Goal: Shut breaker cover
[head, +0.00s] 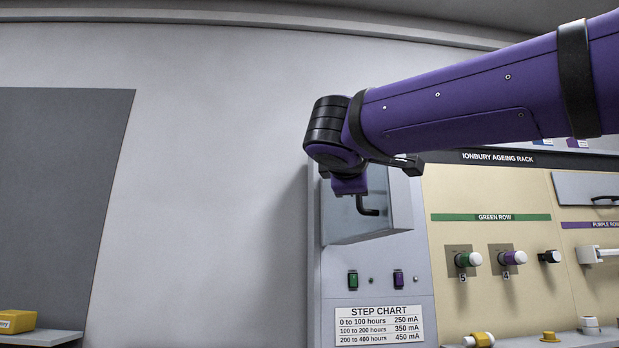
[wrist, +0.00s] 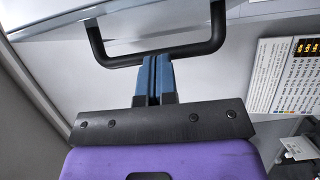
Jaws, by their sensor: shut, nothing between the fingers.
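The breaker cover (head: 342,226) is a grey panel at the upper part of the left cabinet in the head view, and it appears to stand out from the cabinet at an angle. Its black bar handle (head: 367,206) shows just below my wrist. In the wrist view the handle (wrist: 97,45) spans the top, fixed to the pale cover (wrist: 150,20). My gripper (wrist: 155,62) has its blue fingers together with nothing between them. The fingertips are at the handle's bar, touching it or very close; I cannot tell which. In the head view my wrist hides the fingers.
Below the cover are a green switch (head: 353,281), a purple switch (head: 398,279) and a step chart (head: 378,325). The ageing rack (head: 500,190) with knobs stands to the right. Bare wall (head: 210,150) lies to the left, with a yellow box (head: 16,321) at lower left.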

